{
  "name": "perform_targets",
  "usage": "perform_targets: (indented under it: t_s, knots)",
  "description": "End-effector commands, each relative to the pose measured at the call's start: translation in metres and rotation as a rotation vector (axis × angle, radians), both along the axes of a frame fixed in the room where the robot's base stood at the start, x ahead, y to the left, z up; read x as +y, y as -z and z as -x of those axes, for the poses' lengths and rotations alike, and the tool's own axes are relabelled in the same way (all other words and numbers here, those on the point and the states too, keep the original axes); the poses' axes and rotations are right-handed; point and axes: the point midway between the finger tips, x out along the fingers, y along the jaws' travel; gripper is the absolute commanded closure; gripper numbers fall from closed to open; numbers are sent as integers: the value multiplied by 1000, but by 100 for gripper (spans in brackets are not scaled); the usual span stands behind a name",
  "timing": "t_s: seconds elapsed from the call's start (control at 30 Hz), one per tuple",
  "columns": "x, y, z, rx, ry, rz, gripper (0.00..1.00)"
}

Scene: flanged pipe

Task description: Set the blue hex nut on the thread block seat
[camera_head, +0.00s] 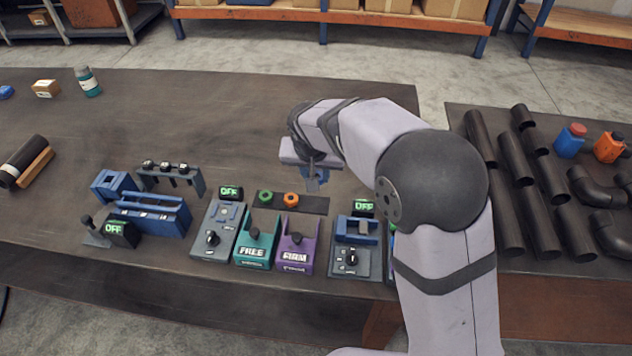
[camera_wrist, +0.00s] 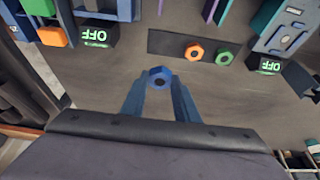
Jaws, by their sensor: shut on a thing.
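The blue hex nut (camera_wrist: 158,78) sits at the fingertips of my gripper (camera_wrist: 158,92) in the wrist view, its dark hole facing the camera. My gripper (camera_head: 315,180) is shut on it and held above the bare table behind the dark strip. In the head view only a bit of blue shows at the fingers. I cannot tell for certain which fixture is the thread block; a teal block marked FREE (camera_head: 255,243) and a purple block marked FIRM (camera_head: 295,247) stand in front of the strip.
The dark strip (camera_head: 314,204) bears a green nut (camera_head: 265,197) and an orange nut (camera_head: 291,200). Grey units with OFF displays stand on both sides (camera_head: 214,231) (camera_head: 350,262). Blue racks (camera_head: 155,213) stand left. Black pipes (camera_head: 510,205) lie right. My arm hides part of the table.

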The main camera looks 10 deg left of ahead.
Motion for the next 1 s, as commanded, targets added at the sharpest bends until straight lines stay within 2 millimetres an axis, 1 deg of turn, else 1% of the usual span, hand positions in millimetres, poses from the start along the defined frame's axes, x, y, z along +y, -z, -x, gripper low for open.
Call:
perform_targets:
  t_s: [0.23,0.6,1.0]
  knots:
    - [0,-8,0,-2,0,-1,96]
    - [0,-31,0,-1,0,-1,96]
    - [1,-32,0,-1,-2,0,96]
